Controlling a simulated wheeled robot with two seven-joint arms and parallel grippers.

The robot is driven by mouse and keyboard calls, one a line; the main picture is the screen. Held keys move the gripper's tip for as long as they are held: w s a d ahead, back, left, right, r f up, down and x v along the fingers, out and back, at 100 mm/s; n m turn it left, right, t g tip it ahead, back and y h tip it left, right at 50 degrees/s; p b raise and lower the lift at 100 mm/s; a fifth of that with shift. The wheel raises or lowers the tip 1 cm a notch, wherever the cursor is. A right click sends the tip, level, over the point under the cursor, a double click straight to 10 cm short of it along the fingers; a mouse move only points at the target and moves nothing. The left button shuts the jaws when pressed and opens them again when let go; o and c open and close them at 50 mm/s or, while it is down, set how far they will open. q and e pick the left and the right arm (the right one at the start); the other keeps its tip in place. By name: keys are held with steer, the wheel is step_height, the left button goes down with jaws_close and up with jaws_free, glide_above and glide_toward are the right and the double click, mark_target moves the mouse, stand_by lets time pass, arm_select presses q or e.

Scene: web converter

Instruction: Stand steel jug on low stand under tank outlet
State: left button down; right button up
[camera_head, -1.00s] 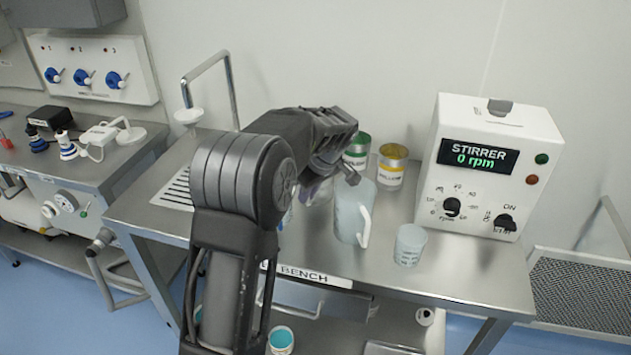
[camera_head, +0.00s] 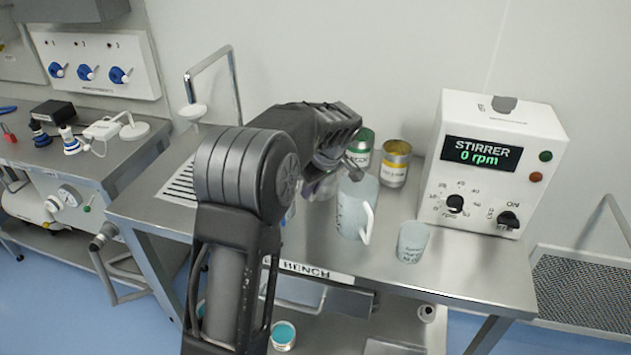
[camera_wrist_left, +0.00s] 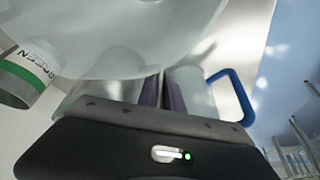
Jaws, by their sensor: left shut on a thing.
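My left gripper (camera_head: 330,182) is over the bench, just left of a translucent pitcher with a white handle. The jug's base and the exact grip are hidden. I cannot make out the low stand or the tank outlet. My right gripper is not in view.
The translucent pitcher (camera_head: 354,208), a beaker (camera_head: 411,242), a green-banded can (camera_head: 361,146) and a yellow-banded can (camera_head: 394,165) stand close by. The stirrer box (camera_head: 490,165) stands at the right. A slotted drain (camera_head: 181,184) and bent pipe (camera_head: 232,70) are at the left.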

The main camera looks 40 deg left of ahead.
arm_select(q)
steer(key=shift+r, duration=0.2)
steer(key=shift+w+r, duration=0.1)
steer(key=shift+r, duration=0.45)
step_height(320, 180, up, 12)
steer(key=shift+f+b, duration=0.2)
steer(key=shift+b, duration=0.5)
step_height(320, 180, up, 5)
steer(key=p, duration=0.2)
steer(key=shift+p, duration=0.4)
